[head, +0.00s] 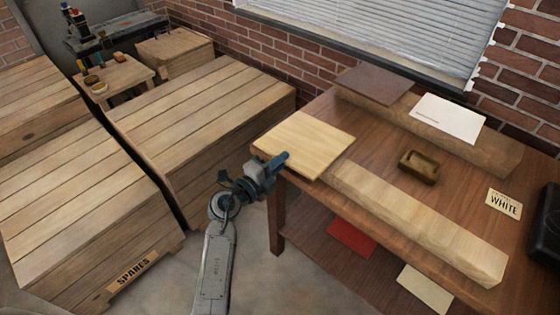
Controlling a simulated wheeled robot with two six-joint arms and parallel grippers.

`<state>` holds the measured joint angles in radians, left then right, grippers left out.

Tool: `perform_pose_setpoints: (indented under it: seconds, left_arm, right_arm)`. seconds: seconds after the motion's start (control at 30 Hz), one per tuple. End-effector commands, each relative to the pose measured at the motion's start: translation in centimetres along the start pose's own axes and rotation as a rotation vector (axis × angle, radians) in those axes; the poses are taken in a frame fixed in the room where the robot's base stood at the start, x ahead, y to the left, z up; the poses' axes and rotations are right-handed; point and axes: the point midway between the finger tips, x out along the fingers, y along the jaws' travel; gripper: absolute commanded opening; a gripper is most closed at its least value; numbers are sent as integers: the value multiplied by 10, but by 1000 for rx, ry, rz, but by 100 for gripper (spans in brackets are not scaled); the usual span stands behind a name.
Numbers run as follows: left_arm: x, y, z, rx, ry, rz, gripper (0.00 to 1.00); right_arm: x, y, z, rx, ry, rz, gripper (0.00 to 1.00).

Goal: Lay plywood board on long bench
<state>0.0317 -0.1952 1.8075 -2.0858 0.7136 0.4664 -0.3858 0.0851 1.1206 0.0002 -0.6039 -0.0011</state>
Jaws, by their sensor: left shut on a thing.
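The plywood board (305,140) is a pale, flat, square sheet at the left end of the brown wooden bench (375,160). My left gripper (272,168) is shut on the board's near left edge. The board covers the bench's left corner and the end of the front wooden beam. I cannot tell whether it rests on them or is held just above. My right gripper is not in view.
A second beam at the back bears a dark brown sheet (375,85) and a white sheet (448,118). A small wooden tray (419,167) and a "WHITE" card (504,204) lie on the bench. Red (352,239) and cream sheets (425,289) lie on its lower shelf. Large crates (195,120) stand left.

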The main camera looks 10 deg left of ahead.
Motion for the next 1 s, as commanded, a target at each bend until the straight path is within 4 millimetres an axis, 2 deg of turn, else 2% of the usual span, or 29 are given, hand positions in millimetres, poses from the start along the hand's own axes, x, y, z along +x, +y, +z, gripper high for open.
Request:
perform_pose_setpoints:
  seconds: [1.0]
  left_arm:
    - [0, 1, 0, -1, 0, 0, 0]
  right_arm:
    - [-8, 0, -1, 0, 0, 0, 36]
